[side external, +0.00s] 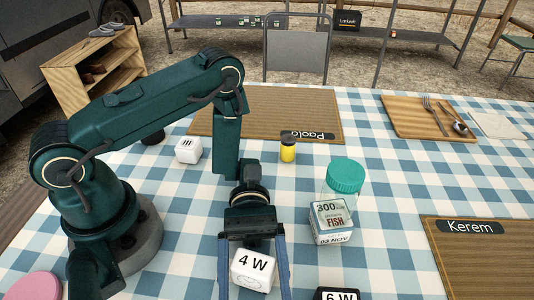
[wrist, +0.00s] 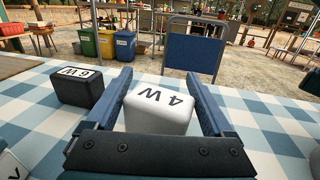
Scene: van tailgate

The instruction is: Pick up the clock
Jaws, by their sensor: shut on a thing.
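My gripper (side external: 253,284) is low over the checked tablecloth, its two blue fingers on either side of a white block marked "4 W" (side external: 253,271). In the wrist view my gripper (wrist: 160,84) is shut on this white block (wrist: 158,112), which sits between the fingers with its marked face up. I cannot tell whether the block touches the cloth. I can make out no clock in either view.
A black block marked "6 W" (wrist: 77,88) stands close to the left finger in the wrist view. A "FISH" box (side external: 331,222), a teal-lidded jar (side external: 345,176), a yellow jar (side external: 288,151) and a white "III" block (side external: 188,150) stand nearby. Wooden boards (side external: 388,117) lie farther off.

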